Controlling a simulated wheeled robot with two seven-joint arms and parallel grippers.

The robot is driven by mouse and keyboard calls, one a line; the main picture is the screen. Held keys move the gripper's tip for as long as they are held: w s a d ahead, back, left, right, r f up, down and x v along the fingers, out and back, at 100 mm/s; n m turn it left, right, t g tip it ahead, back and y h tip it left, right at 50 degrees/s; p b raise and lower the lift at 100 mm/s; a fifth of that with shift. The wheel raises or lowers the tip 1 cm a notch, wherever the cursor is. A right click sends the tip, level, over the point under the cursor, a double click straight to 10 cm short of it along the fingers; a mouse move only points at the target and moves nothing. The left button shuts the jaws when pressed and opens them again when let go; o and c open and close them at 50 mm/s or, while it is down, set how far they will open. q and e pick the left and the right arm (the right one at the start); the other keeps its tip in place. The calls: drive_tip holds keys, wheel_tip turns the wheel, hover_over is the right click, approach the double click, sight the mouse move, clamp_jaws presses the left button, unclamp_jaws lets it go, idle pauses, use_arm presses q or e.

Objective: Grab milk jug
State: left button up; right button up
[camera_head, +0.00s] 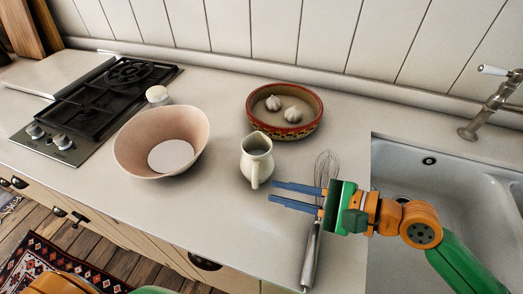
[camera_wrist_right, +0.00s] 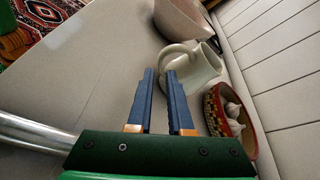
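The cream milk jug (camera_head: 257,161) stands upright on the counter between the pink bowl and the red patterned dish. Its handle faces the front of the counter. In the right wrist view the jug (camera_wrist_right: 204,66) is just beyond my fingertips, with its handle toward them. My right gripper (camera_head: 271,192) is open and empty, to the right of the jug and apart from it; its blue fingers (camera_wrist_right: 159,73) point toward the handle side. My left gripper is not in view; only a bit of my own body shows at the lower left.
A pink bowl (camera_head: 135,150) stands left of the jug, and a patterned dish (camera_head: 284,131) with garlic behind it. A whisk (camera_head: 312,255) lies under my right gripper. The sink (camera_head: 400,165) is at right, the gas hob (camera_head: 95,110) at left. The counter in front of the jug is clear.

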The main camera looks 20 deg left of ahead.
sight(257, 167)
drive_tip(key=x, duration=0.4)
drive_tip(key=shift+s+a+p, duration=0.2)
drive_tip(key=shift+a+p, duration=0.15)
drive_tip(key=shift+w+a+f, duration=0.1)
drive_tip(key=shift+w+f, duration=0.05)
drive_tip(key=shift+w, duration=0.1)
drive_tip(key=shift+s, duration=0.1)
clamp_jaws()
idle(0.6)
